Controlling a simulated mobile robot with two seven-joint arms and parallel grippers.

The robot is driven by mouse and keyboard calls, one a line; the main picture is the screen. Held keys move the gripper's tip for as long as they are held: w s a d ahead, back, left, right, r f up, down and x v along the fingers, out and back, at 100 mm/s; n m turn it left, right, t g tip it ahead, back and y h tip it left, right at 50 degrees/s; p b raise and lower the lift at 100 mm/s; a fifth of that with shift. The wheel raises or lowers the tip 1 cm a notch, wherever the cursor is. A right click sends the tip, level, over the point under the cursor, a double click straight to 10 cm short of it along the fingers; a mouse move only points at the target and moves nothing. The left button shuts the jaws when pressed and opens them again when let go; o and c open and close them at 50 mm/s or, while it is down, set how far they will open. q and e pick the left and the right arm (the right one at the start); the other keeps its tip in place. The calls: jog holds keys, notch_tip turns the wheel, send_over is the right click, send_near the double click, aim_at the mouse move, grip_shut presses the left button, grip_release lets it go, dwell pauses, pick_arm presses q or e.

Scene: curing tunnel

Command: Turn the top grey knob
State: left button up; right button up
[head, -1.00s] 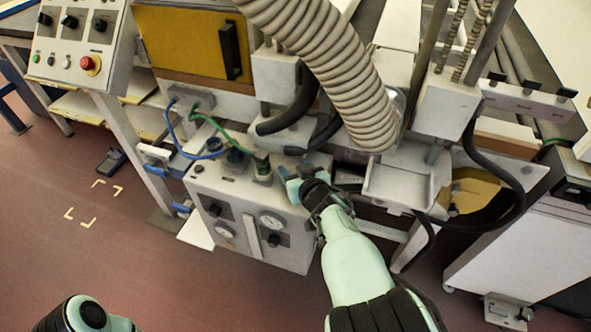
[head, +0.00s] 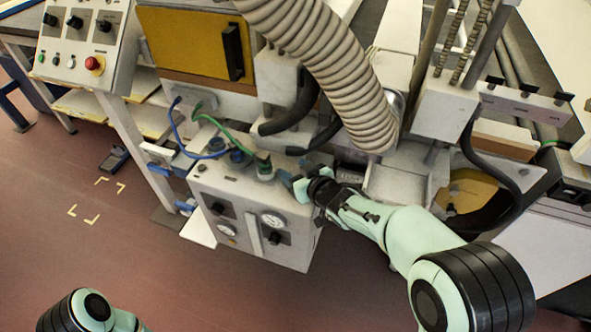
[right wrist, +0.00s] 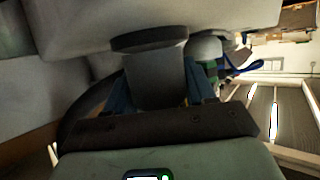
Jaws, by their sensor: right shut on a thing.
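The grey knob (right wrist: 155,78) shows in the right wrist view as a thick grey stub below a dark round collar, against a pale housing. The blue fingers of my right gripper (right wrist: 158,92) stand on either side of it, shut on it. In the head view my right gripper (head: 301,184) is at the upper right edge of the grey control box (head: 236,183), its arm coming from the lower right. There the gripper mostly hides the knob, so its turn angle cannot be read. My left gripper is out of view; only part of my left arm shows at lower left.
The box's front carries gauges (head: 273,220) and black knobs (head: 275,239); blue and green hoses (head: 226,134) plug in on top. A ribbed hose (head: 325,62) hangs above my right gripper. A sloped panel with a red button (head: 95,65) stands upper left. Floor at left is mostly clear.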

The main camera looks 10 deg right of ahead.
aim_at(298, 172)
jog(key=shift+f, duration=0.1)
jog(key=o, duration=0.9)
jog(key=shift+o, duration=0.2)
jog(key=shift+s, duration=0.1)
jog(key=p+v, duration=0.1)
jog(key=v, duration=0.1)
jog(key=p+v, duration=0.2)
jog(key=v, duration=0.1)
jog(key=shift+s+r, duration=0.15)
jog(key=shift+r, duration=0.35)
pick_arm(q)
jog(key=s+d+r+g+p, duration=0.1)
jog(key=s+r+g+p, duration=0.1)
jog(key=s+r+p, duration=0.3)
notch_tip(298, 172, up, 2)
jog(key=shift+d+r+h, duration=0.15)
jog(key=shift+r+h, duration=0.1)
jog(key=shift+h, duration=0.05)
pick_arm(e)
jog(key=v, duration=0.7)
jog(key=shift+s+d+f, duration=0.15)
jog(key=shift+s, duration=0.3)
